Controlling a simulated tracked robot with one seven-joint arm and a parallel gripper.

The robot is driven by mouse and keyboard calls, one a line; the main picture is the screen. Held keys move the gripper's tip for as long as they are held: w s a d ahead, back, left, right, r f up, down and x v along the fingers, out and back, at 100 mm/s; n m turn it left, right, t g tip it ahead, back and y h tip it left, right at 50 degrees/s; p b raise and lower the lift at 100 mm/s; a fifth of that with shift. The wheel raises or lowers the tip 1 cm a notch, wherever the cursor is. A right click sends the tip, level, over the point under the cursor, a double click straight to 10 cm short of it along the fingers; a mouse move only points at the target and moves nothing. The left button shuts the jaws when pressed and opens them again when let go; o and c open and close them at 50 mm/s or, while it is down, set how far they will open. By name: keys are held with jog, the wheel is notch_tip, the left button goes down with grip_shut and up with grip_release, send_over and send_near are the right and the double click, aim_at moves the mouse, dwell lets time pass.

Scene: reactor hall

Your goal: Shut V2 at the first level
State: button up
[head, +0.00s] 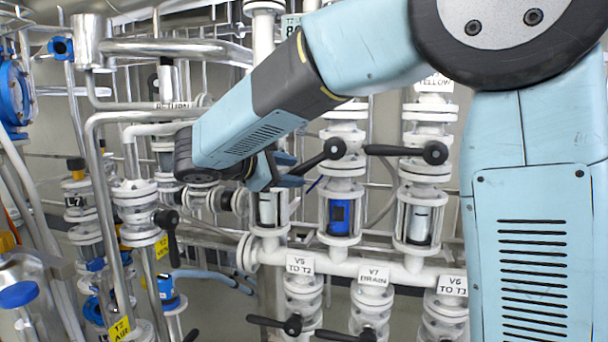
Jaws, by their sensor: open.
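My gripper (291,170) is open beside the upper row of valves. Its two blue-grey fingers point right, and the tip of a black lever (314,160) appears to lie between them. I cannot tell whether they touch it. This lever slants down to the left from its round hub on the middle white upright pipe, above a sight glass with blue in it (340,214). No V2 label is readable; my arm covers the area above this valve, so I cannot confirm which valve it is. The lever to its right (405,151) lies level, under a partly hidden YELLOW label (435,82).
Below runs a white cross pipe (345,262) with valves labelled V5 TO T2 (300,265), V7 DRAIN (373,276) and V6 TO T1 (452,285). At left, pipes crowd around a valve with a steep black lever (171,238). My arm hides much of the upper right.

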aim_at(304, 173)
jog(key=shift+x, duration=2.25)
jog(key=shift+c, duration=0.3)
grip_shut()
